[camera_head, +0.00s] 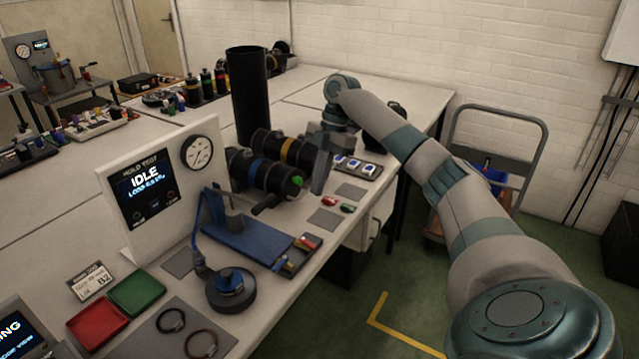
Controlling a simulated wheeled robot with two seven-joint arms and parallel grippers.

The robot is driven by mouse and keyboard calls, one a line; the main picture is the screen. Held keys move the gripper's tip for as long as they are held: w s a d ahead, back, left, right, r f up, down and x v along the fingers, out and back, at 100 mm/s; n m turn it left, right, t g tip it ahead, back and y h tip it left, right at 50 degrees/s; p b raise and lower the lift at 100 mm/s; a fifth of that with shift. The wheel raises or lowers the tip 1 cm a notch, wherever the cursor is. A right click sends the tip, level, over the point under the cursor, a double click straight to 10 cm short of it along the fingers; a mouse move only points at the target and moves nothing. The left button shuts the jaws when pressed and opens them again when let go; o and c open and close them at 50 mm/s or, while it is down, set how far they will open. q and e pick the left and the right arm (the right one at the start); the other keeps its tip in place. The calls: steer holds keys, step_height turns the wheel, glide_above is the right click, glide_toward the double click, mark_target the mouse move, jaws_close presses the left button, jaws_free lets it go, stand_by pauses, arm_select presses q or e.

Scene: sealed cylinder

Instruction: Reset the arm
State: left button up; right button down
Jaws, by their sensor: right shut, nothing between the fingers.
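My right arm comes in from the lower right and reaches over the bench. My right gripper (318,188) points down at the bench, shut and empty, just right of two black cylinders lying on their sides. The nearer cylinder has a blue band (262,172) and a green tip at its right end. Whether the gripper touches the cylinders I cannot tell. My left gripper is not in view.
A test panel reading IDLE (150,190) stands on the bench (60,225). Before it are a blue fixture (245,238), a black round part (231,290), and red (97,322) and green (137,291) trays. A tall black tube (246,95) stands behind. A cart (500,135) is at right.

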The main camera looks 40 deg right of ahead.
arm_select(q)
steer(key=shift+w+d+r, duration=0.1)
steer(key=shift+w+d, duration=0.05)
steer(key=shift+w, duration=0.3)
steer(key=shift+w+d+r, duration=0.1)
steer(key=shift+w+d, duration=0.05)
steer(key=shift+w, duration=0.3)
arm_select(e)
steer(key=shift+d+r, duration=0.2)
steer(key=shift+r, duration=0.25)
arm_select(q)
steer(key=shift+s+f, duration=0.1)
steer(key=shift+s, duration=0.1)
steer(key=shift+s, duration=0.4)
arm_select(e)
steer(key=shift+s+f, duration=0.1)
